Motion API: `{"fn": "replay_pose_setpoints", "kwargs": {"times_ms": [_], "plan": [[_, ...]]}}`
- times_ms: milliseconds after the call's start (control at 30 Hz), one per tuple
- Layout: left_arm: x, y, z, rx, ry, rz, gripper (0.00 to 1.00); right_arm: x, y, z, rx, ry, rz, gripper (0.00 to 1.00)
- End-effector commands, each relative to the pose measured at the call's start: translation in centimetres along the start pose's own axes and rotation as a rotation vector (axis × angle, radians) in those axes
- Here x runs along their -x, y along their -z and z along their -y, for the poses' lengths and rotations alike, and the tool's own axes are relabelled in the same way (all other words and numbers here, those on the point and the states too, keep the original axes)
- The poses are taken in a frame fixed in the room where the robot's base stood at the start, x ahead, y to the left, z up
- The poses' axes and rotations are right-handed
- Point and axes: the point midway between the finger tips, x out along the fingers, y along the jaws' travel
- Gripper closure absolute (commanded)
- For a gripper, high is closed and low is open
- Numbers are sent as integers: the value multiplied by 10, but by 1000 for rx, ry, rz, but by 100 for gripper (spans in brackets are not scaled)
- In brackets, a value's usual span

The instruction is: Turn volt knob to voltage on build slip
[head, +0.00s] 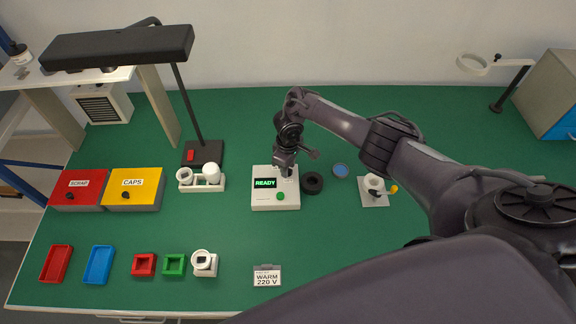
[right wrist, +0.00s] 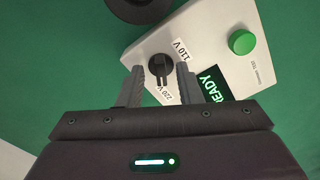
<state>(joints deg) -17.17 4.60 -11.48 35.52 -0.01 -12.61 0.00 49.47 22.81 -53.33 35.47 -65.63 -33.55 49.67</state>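The white tester box (head: 262,202) has a green READY display (head: 265,183) and a green button (head: 280,196). In the right wrist view, the black volt knob (right wrist: 162,66) lies between printed labels 110 V (right wrist: 180,50) and 220 V (right wrist: 168,92). I cannot tell surely which label its bar points to. My right gripper (right wrist: 160,70) is open, its fingertips on either side of the knob, with gaps visible. In the head view the right gripper (head: 286,168) is over the box's back right and hides the knob. The build slip (head: 267,278) reads WARM 220 V. My left gripper is not in view.
A black ring (head: 312,183) stands just right of the box, with a blue disc (head: 340,170) beyond. A white bulb holder (head: 202,178) and lamp base (head: 203,152) stand to the left. Red and yellow bins (head: 133,190) are farther left.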

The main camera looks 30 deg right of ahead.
Motion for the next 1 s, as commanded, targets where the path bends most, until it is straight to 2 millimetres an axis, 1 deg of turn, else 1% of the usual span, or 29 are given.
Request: {"fn": "replay_pose_setpoints", "kwargs": {"times_ms": [167,267,367,600,700,833,1000], "plan": [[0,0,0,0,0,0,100,0,0,1,2,1,1,68],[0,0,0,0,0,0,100,3,0,0,2,1,1,68],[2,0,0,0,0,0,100,14,0,0,2,1,-1,68],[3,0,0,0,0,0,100,55,0,-1,2,-1,-2,68],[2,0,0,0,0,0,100,67,0,0,2,0,-1,68],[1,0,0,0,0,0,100,76,0,-1,0,-1,0,68],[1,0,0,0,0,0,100,78,-1,0,0,0,1,68]]}}
